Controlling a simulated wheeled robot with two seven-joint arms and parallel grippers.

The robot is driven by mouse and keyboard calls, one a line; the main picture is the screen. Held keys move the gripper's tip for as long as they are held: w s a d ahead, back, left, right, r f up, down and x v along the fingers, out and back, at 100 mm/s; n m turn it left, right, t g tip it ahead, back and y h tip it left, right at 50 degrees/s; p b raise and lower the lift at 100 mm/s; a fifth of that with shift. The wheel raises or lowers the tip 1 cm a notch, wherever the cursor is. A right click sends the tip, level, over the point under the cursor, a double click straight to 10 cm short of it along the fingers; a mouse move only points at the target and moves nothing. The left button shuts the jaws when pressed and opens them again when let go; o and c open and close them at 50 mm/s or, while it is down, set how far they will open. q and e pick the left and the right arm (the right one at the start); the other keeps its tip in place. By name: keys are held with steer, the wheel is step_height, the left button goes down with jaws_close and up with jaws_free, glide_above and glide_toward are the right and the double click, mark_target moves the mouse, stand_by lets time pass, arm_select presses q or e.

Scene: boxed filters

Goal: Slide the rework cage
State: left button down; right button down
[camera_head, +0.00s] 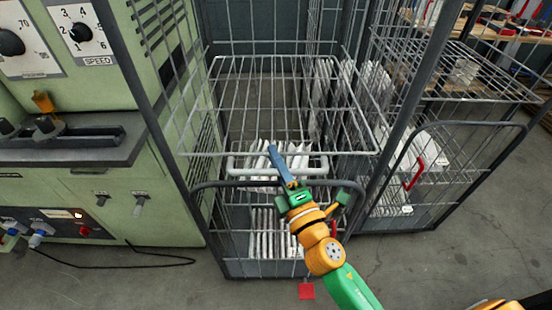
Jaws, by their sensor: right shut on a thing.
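The rework cage (372,190), a tall grey wire roll cage, stands in the middle of the head view with a red tag (306,291) at its bottom front. It has a wire shelf (290,103), and white packs (275,235) stand on its lower levels. A pale horizontal bar (240,172) crosses its front. My right gripper (279,164) reaches in from the bottom right, with its blue fingers at this bar and shut on it. The fingers and wrist hide part of the bar and some packs. My left gripper is not in view.
A green machine (150,190) with dials and a dark ledge stands close on the cage's left. A second wire cage (470,180) with a red handle (415,173) stands close on the right. A black cable (120,266) lies on the floor. The front floor (200,290) is otherwise clear.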

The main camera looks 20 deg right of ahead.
stand_by(0.8)
steer(key=shift+s+a, duration=0.2)
steer(key=shift+s, duration=0.35)
steer(key=c, duration=1.2)
jaws_free()
steer(key=shift+s, duration=0.15)
steer(key=shift+c, duration=0.2)
steer(key=o, duration=0.4)
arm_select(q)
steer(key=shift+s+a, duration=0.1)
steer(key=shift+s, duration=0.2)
arm_select(e)
steer(key=shift+o, duration=0.2)
arm_select(q)
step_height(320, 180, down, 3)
steer(key=b, duration=0.3)
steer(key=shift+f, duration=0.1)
arm_select(e)
steer(key=v, duration=0.6)
steer(key=shift+s, duration=0.4)
steer(key=shift+d+f, duration=0.1)
steer(key=shift+f, duration=0.05)
